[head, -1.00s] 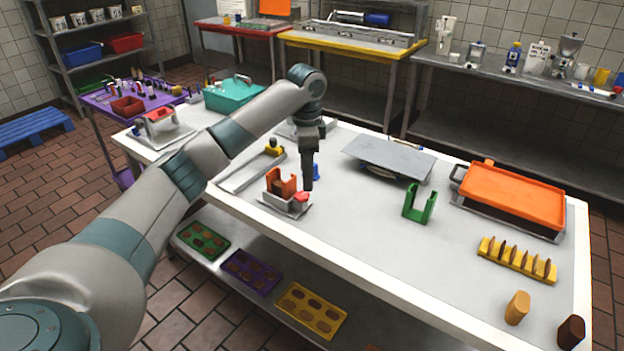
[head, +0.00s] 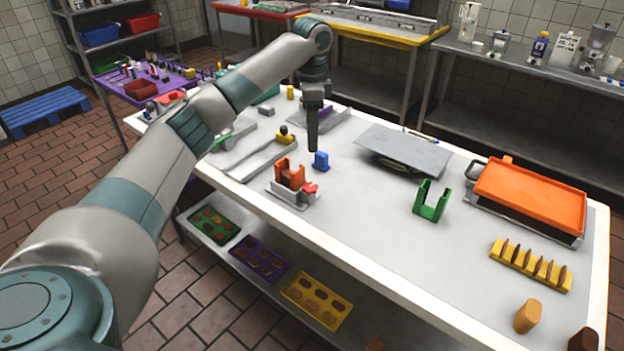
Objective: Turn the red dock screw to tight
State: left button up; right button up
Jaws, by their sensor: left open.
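The red dock screw (head: 310,188) is a small red knob at the right side of a grey dock (head: 290,197) that holds an orange upright piece (head: 289,173). It sits near the left front edge of the white table. My left gripper (head: 313,150) points down above and behind the screw, apart from it. The gripper is open, with nothing seen in it; its fingers look like one dark bar from this side. The screw's turn mark is too small to read. My right gripper is out of view.
A small blue block (head: 321,161) stands close to the gripper tip. A grey rail fixture (head: 262,165) lies left of the dock. A grey plate (head: 405,150), a green U-shaped holder (head: 431,202) and an orange-topped tray (head: 530,196) stand to the right. The table between is clear.

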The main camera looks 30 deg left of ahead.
aim_at(312, 186)
pick_arm(q)
notch_tip(312, 186, down, 15)
jog(key=p, duration=0.4)
jog(key=shift+r, duration=0.15)
jog(key=shift+f, duration=0.65)
jog(key=c, duration=1)
jog(key=shift+c, duration=0.2)
